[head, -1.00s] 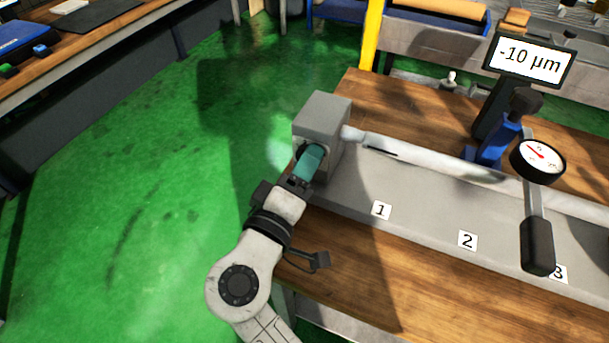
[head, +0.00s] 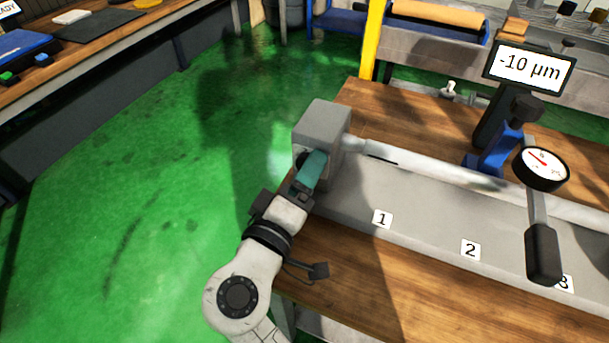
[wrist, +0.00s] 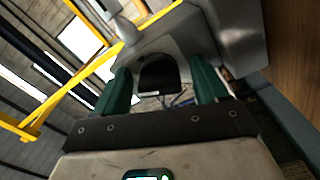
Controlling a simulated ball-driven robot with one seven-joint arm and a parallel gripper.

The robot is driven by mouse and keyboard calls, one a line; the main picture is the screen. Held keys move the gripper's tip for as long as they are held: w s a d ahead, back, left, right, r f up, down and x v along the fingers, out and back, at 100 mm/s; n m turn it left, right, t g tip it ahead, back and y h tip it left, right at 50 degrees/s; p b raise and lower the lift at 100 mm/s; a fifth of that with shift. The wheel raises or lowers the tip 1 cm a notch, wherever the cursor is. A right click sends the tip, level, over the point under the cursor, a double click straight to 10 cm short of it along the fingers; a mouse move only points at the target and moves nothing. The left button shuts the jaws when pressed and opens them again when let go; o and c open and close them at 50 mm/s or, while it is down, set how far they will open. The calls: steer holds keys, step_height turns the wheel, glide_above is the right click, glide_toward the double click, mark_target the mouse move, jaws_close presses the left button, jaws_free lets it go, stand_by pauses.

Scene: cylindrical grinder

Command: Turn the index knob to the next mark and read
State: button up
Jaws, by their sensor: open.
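A grey headstock block (head: 322,127) stands at the left end of the grinder bed. My gripper (head: 314,165), with green fingers, is at the block's left face. In the wrist view a dark rounded knob (wrist: 158,74) sits between the two fingers, which are open on either side of it; I cannot tell whether they touch it. In the head view the fingers mostly hide the knob. Its marks cannot be made out. A display (head: 529,68) reads -10 µm. A round dial gauge (head: 541,168) with a red needle stands over the shaft (head: 440,165).
The grey bed (head: 425,232) carries number cards 1 (head: 382,219), 2 (head: 470,250) and 3, the last partly hidden by the gauge's black handle (head: 543,254). A blue stand (head: 492,153) is behind the shaft. Green floor is free to the left.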

steer(key=v, duration=1)
steer(key=shift+s, duration=0.35)
steer(key=shift+a, duration=0.15)
